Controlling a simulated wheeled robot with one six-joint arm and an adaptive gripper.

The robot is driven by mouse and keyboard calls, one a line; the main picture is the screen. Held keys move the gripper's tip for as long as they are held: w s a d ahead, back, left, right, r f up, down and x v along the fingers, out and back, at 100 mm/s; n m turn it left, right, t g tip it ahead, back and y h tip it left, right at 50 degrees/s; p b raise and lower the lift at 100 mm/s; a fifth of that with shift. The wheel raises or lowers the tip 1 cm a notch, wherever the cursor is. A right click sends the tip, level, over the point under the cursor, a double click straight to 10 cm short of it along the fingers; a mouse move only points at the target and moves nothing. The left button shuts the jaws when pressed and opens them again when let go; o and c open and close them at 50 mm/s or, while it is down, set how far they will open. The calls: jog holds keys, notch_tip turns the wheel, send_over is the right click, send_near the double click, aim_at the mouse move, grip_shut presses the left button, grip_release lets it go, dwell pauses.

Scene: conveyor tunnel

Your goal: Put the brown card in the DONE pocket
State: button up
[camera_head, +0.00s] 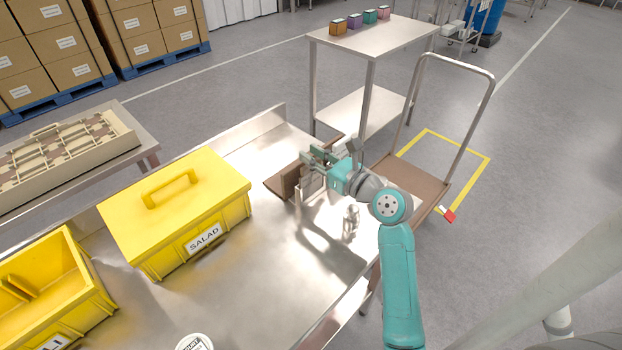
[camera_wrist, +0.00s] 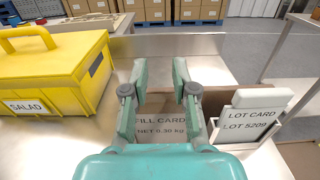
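A brown rack (camera_head: 283,184) stands on the steel table, with pale label plates on its front. In the wrist view its plates read FILL CARD, NET 0.30 kg (camera_wrist: 160,131) and LOT CARD, LOT 5209 (camera_wrist: 247,125). A white card shows above the LOT CARD plate. My gripper (camera_head: 314,158) is over the rack; in the wrist view its fingers (camera_wrist: 160,72) are apart with nothing seen between the tips. Brown surface shows below and between the fingers; I cannot tell whether it is the brown card or the rack. No DONE label is readable.
A closed yellow SALAD bin (camera_head: 180,212) stands left of the rack, and an open yellow bin (camera_head: 50,295) nearer left. A brown-decked cart (camera_head: 410,185) and a steel stand (camera_head: 375,38) with small boxes are beyond. The tabletop between SALAD bin and rack is clear.

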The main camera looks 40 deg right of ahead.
jog(key=s, duration=1.1)
jog(key=shift+d, duration=0.15)
jog(key=shift+s, duration=0.1)
